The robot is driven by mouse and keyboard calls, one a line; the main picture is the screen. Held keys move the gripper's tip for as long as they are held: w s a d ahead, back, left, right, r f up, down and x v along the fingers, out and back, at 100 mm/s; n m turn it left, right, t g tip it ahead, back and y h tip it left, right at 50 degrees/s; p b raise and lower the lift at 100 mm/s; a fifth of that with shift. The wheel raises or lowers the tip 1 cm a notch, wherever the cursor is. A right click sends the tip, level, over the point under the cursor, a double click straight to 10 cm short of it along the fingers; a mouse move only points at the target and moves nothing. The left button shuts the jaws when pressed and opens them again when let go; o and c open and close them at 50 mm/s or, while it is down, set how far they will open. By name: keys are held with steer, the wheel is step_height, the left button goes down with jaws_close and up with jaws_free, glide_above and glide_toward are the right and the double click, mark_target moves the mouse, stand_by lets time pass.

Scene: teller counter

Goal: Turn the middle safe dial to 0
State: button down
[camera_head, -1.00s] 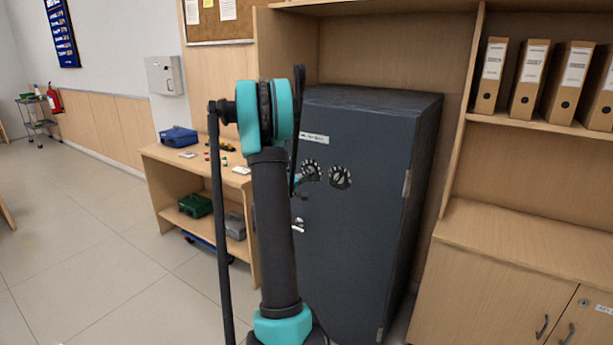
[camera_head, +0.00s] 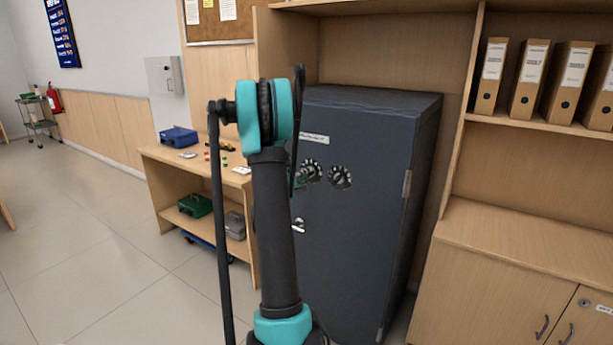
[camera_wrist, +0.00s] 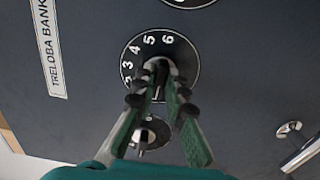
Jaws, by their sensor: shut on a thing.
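The dark grey safe (camera_head: 365,240) stands against the shelving. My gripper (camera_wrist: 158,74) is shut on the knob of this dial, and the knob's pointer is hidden. The middle dial also shows in the head view (camera_head: 313,168), with my gripper at its left edge. The right dial (camera_head: 340,177) is free. Another dial (camera_wrist: 145,136) shows partly between my fingers in the wrist view.
A label (camera_wrist: 52,48) is on the safe door, and a metal handle (camera_wrist: 292,130) sits below the dials. A low wooden table (camera_head: 165,155) with small items and a blue box (camera_head: 179,137) stands left of the safe. Wooden cabinets (camera_head: 500,270) stand at right.

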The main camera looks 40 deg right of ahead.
steer(key=c, duration=1.6)
jaws_free()
steer(key=shift+o, duration=0.2)
steer(key=v, duration=1.2)
steer(key=shift+f, duration=0.1)
